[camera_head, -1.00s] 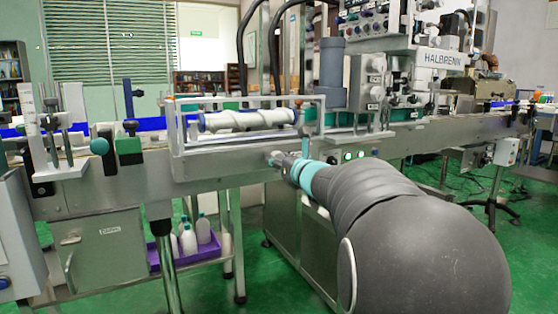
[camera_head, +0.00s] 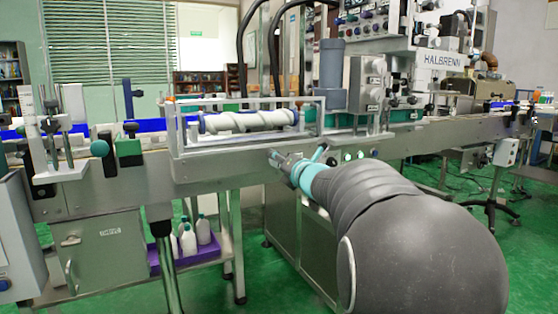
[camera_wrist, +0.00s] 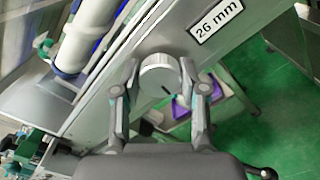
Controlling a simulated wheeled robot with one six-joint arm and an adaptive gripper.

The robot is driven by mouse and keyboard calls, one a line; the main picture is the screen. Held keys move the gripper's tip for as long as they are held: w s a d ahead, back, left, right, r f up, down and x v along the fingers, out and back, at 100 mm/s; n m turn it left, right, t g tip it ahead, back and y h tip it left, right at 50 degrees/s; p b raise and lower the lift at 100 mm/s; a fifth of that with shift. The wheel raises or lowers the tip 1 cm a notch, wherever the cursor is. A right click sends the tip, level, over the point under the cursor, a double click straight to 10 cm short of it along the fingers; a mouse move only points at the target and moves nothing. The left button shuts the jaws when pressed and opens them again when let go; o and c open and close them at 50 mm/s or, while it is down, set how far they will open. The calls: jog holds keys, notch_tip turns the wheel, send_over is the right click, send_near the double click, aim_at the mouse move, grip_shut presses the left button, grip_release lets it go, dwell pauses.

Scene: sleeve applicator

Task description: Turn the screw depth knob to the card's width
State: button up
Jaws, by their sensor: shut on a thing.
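The screw depth knob (camera_wrist: 160,74) is a round grey metal knob on the machine's front rail, with a short dark mark near its lower edge in the wrist view. My gripper (camera_wrist: 159,68) has one finger on each side of the knob and is shut on it. A white card (camera_wrist: 216,19) reading "26 mm" is fixed to the rail beside the knob. In the head view my gripper (camera_head: 279,159) is at the rail below the white feed screw (camera_head: 245,121); the knob and card cannot be made out there.
A clear-walled guard frame (camera_head: 178,147) surrounds the screw above my gripper. Green and black clamp knobs (camera_head: 128,148) stick out farther left. A purple tray (camera_head: 208,252) with white bottles sits under the conveyor. Open green floor lies in front.

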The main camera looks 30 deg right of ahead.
jog(key=m+p, duration=1.1)
jog(key=m, duration=1.6)
jog(key=shift+f+m, duration=0.15)
jog(key=shift+m, duration=0.15)
dwell(0.3)
jog(key=o, duration=1.1)
jog(key=shift+o, duration=0.2)
jog(key=s, duration=1.2)
jog(key=shift+d, duration=0.15)
